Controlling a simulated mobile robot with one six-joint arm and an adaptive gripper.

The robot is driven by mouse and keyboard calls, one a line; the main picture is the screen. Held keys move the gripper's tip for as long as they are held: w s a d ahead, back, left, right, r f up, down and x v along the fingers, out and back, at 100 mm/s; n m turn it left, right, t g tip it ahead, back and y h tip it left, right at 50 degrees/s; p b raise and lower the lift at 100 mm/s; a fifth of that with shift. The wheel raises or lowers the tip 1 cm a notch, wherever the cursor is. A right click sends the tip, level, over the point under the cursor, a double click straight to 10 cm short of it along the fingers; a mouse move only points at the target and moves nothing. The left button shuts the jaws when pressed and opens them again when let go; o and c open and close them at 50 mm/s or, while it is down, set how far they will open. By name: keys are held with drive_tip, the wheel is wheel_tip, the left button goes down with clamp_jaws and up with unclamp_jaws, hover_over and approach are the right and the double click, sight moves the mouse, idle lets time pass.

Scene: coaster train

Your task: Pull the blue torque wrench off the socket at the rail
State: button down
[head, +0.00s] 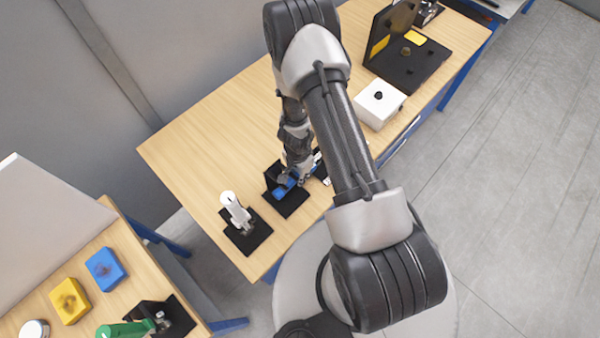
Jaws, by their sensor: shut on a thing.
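The blue torque wrench (281,192) shows as a small blue piece at a black holder (291,205) on the wooden table. My gripper (293,182) reaches down from above and is shut on the blue wrench. My gripper and forearm hide much of the wrench. I cannot make out the socket or the rail, nor whether the wrench is touching the socket.
A white tool (234,207) stands in a black holder left of my gripper. A second table holds a green tool (124,330), a blue block (105,269) and a yellow block (70,300).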

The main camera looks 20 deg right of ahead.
drive_tip(key=shift+w+a+p, duration=0.15)
drive_tip(key=shift+w+p, duration=0.2)
drive_tip(key=shift+p, duration=0.4)
drive_tip(key=shift+r+p, duration=0.35)
drive_tip(key=shift+p, duration=0.1)
idle(0.7)
